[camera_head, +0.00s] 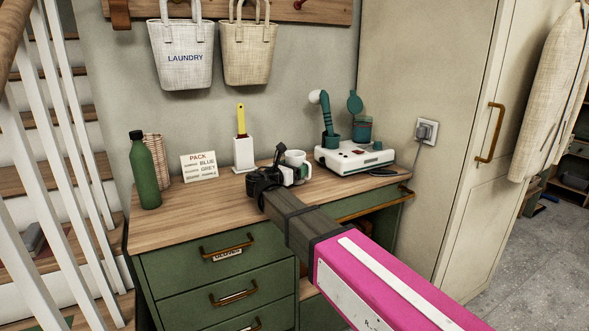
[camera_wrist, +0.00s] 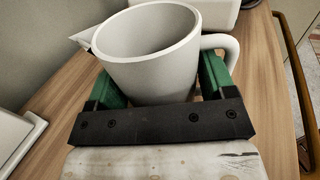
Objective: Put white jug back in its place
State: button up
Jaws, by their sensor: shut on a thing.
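The white jug (camera_head: 297,156) is a plain mug-like vessel with a handle on its right. It is upright at the back of the wooden bench top, in front of the wall. In the wrist view the jug (camera_wrist: 150,62) looks empty and sits between the green fingers. My gripper (camera_wrist: 160,88) is shut on its body, with the handle outside the right finger. In the head view my gripper (camera_head: 293,172) partly covers the jug. I cannot tell whether its base touches the bench top.
The bench (camera_head: 190,215) also bears a green bottle (camera_head: 144,172), a PACK card (camera_head: 200,166), a white holder (camera_head: 244,154) with a yellow-handled tool and a white device (camera_head: 352,160) close right of the jug. The front left of the top is clear.

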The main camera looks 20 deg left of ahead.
jog(key=shift+f, duration=0.15)
jog(key=o, duration=1.1)
jog(key=shift+s+r, duration=0.1)
jog(key=shift+r, duration=0.1)
jog(key=v, duration=1.1)
jog(key=shift+s+a, duration=0.2)
jog(key=shift+s, duration=0.15)
